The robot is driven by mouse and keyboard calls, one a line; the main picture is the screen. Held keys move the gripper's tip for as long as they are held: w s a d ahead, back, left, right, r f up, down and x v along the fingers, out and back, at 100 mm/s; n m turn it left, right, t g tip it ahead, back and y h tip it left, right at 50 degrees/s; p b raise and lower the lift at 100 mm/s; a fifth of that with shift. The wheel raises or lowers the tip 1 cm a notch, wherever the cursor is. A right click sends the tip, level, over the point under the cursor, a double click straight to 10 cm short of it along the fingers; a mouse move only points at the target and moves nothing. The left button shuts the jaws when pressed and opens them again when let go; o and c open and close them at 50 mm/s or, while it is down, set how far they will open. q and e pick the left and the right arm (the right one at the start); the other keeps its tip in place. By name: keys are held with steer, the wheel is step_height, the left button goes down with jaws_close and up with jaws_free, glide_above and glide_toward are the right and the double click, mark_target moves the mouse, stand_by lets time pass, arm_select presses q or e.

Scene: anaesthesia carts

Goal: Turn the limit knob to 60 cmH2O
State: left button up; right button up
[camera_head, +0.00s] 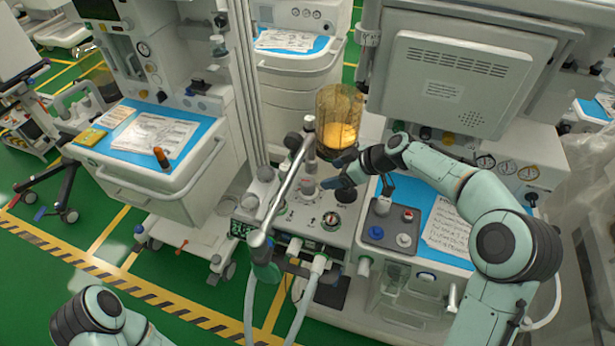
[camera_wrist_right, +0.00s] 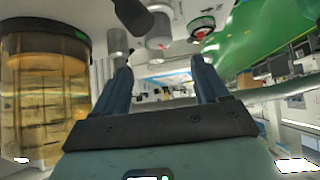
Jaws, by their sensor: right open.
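The absorber panel (camera_head: 290,222) stands at the middle of the head view, with several knobs and a dial on top. A grey knob (camera_head: 308,187) stands just left of my right gripper (camera_head: 331,173), and a black round part (camera_head: 331,220) is nearer the front. I cannot tell which is the limit knob, and no scale is readable. In the right wrist view my right gripper (camera_wrist_right: 164,80) is open and empty; grey knob-like parts (camera_wrist_right: 160,40) show beyond its fingertips, apart from them. My left gripper is out of view.
An amber canister (camera_head: 339,120) stands behind the panel, close to my right gripper; it fills the left of the wrist view (camera_wrist_right: 45,95). A silver tube (camera_head: 284,188) crosses the panel. A grey monitor (camera_head: 458,82) and a switch block (camera_head: 391,228) are to the right.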

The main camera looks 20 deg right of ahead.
mark_target(309, 181)
steer(key=p+x, duration=0.2)
steer(key=x, duration=0.9)
steer(key=shift+w, duration=0.1)
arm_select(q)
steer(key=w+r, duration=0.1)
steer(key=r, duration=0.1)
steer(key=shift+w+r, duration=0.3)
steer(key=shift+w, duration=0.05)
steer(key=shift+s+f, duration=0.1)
arm_select(e)
steer(key=c, duration=1)
